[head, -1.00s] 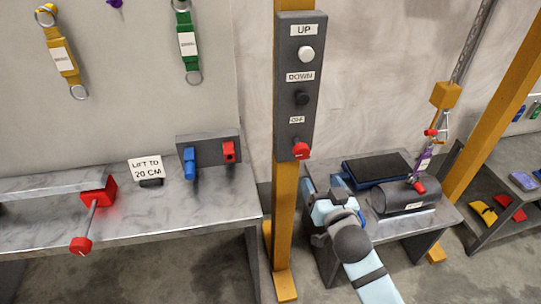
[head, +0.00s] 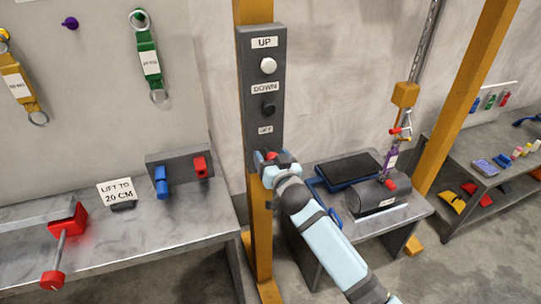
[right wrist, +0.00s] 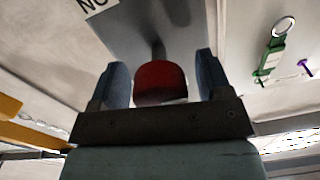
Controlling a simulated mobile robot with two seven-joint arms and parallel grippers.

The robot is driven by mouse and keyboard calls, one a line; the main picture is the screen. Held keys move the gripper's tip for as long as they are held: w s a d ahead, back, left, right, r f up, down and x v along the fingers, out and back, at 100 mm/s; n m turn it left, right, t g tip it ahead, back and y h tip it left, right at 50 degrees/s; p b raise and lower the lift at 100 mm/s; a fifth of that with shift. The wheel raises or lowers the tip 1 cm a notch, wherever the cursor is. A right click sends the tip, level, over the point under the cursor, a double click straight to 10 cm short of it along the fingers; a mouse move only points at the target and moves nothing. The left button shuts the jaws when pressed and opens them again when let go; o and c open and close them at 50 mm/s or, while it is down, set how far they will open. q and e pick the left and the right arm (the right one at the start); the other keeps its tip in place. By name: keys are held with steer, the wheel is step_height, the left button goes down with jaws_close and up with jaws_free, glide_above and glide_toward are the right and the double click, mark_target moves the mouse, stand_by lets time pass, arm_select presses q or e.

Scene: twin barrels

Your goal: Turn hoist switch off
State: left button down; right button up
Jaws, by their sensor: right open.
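The hoist control panel (head: 264,100) is a dark upright box on a yellow post. It carries a white UP button (head: 268,66), a black DOWN knob (head: 268,108) and an OFF label (head: 265,130). The red OFF switch (head: 271,156) is mostly hidden behind my right gripper (head: 268,160) in the head view. In the right wrist view the red switch (right wrist: 161,82) sits between the two open blue fingers of my right gripper (right wrist: 160,80), with a gap on each side. My left gripper is not in view.
A bench (head: 190,228) on the left holds a LIFT TO 20 CM sign (head: 118,192) and a block with blue and red handles (head: 180,165). A dark cylinder (head: 375,196) hangs on or rests under a hoist chain at the right table. Yellow posts (head: 470,90) stand nearby.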

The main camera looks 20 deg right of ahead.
steer(key=shift+w, duration=0.35)
steer(key=c, duration=0.9)
